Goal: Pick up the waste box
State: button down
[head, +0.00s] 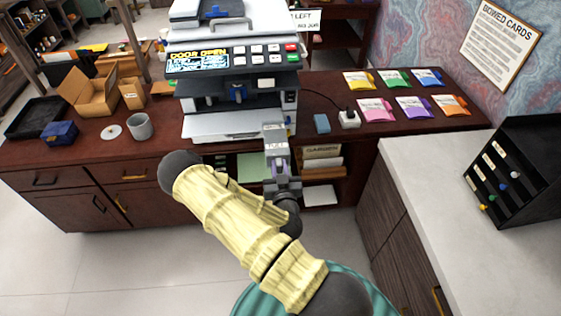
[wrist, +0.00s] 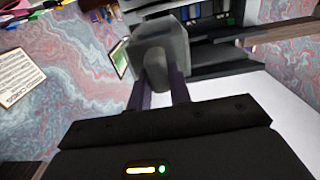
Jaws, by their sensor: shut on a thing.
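The waste box, a grey block (head: 275,138), is between the purple-grey fingers of my gripper (head: 279,167), just in front of the printer. In the wrist view, the same grey block (wrist: 160,50) fills the space between my gripper's fingertips (wrist: 162,88), and the fingers are shut on it. The printer (head: 235,85) stands on the dark red desk with its front open; its display (head: 198,60) reads "DOOR OPEN". From the head view I cannot tell whether the box is fully clear of the printer.
A grey cup (head: 139,126), a blue box (head: 60,133) and open cardboard boxes (head: 90,92) stand left of the printer. Coloured card packs (head: 376,109), a blue block (head: 321,123) and a white socket (head: 349,119) lie to its right. A pale counter (head: 430,175) holds a black rack (head: 525,170).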

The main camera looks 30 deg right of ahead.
jog(key=shift+s+a, duration=0.15)
jog(key=shift+s, duration=0.3)
